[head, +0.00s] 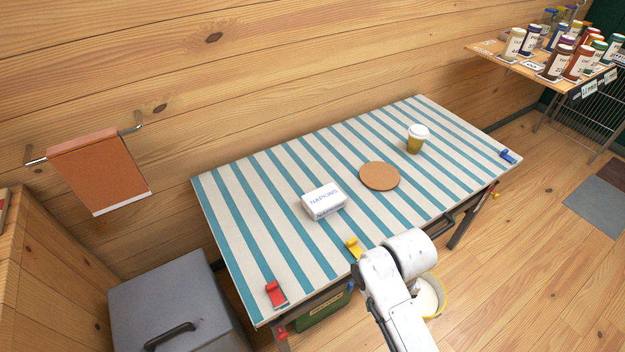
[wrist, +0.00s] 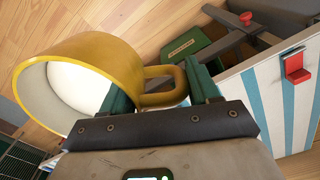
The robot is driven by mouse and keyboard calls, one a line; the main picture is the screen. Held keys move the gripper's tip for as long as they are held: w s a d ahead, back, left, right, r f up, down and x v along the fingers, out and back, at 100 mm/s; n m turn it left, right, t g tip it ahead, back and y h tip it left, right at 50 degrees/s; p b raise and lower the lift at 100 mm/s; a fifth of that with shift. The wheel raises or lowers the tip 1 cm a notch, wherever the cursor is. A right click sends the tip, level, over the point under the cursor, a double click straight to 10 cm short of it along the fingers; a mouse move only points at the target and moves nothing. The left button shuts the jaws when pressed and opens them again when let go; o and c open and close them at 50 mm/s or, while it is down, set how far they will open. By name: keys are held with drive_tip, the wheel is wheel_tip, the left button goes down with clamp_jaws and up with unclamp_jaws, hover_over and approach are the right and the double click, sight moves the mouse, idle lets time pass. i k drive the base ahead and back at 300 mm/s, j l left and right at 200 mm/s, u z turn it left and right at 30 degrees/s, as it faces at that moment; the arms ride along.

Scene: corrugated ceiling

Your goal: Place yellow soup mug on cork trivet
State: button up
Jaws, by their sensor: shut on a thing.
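The yellow soup mug (wrist: 112,50) has a white inside and a looped handle. My gripper (wrist: 160,88) is shut on its handle, with one green finger on each side, in the wrist view. In the head view the mug (head: 437,296) shows beyond my white arm, in front of the table's near edge and off the tabletop. My arm hides part of it there, and my fingers are hidden. The round cork trivet (head: 379,176) lies flat and bare near the middle of the striped table. It is apart from the mug.
A white napkin box (head: 324,204) lies left of the trivet. A lidded cup (head: 416,139) stands behind and right of it. Yellow (head: 353,247), red (head: 276,294) and blue (head: 508,156) clips grip the table edges. A green box (head: 322,312) sits under the table.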

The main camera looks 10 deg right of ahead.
sight(384, 178)
drive_tip(key=u, duration=0.4)
drive_tip(key=i+l+u, duration=0.1)
drive_tip(key=u, duration=0.35)
drive_tip(key=l+u, duration=0.15)
drive_tip(key=u, duration=0.25)
drive_tip(key=i+l, duration=0.1)
drive_tip(key=l, duration=0.35)
drive_tip(key=i+l, duration=0.1)
drive_tip(key=l, duration=0.35)
drive_tip(key=i+l, duration=0.1)
drive_tip(key=l, duration=0.35)
drive_tip(key=i+l, duration=0.1)
drive_tip(key=l, duration=0.35)
